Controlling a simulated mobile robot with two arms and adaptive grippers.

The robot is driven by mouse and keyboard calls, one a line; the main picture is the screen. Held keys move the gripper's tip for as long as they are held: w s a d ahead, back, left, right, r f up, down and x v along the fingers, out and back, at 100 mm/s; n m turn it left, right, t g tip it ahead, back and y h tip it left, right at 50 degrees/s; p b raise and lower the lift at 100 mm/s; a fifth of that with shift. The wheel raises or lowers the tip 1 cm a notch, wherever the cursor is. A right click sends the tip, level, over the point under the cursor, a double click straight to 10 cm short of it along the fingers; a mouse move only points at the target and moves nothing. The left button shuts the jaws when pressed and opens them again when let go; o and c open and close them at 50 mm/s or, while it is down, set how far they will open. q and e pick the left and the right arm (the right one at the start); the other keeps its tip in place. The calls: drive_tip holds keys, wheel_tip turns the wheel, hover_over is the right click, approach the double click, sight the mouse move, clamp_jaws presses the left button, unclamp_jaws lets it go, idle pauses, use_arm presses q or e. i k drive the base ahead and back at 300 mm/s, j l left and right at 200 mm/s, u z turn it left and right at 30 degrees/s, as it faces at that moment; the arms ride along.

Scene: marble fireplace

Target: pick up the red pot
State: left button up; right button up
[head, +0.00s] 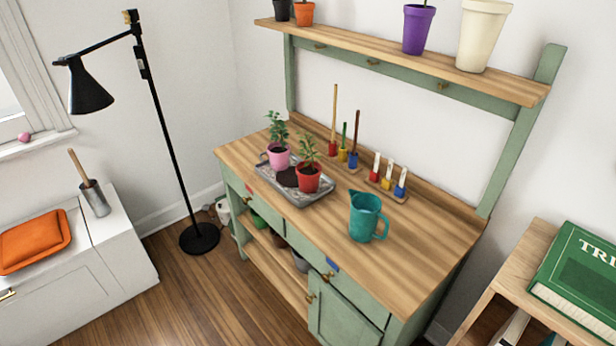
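The red pot (308,179) holds a small green plant and stands upright on the front right part of a grey metal tray (303,199). The tray lies on the wooden top of a green potting bench (421,247). A pink pot (279,157) with a plant stands on the same tray, behind and to the left of the red pot. Dark soil (287,178) shows on the tray beside the red pot. Neither of my grippers is in view.
A teal jug (366,217) stands right of the tray. Several coloured-ended tools stand along the bench back. A shelf (402,66) with pots overhangs the rear. A black floor lamp (165,127) stands left. Wooden floor (184,304) is clear in front.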

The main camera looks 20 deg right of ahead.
sight(308, 172)
drive_tip(key=i+j+z, duration=0.2)
drive_tip(key=z, duration=0.65)
drive_tip(key=i+j+z, duration=0.25)
drive_tip(key=j, duration=0.25)
drive_tip(key=j+z, duration=0.2)
drive_tip(key=j, duration=0.35)
drive_tip(key=i+j+z, duration=0.25)
drive_tip(key=j, duration=0.35)
drive_tip(key=j+z, duration=0.2)
drive_tip(key=j, duration=0.35)
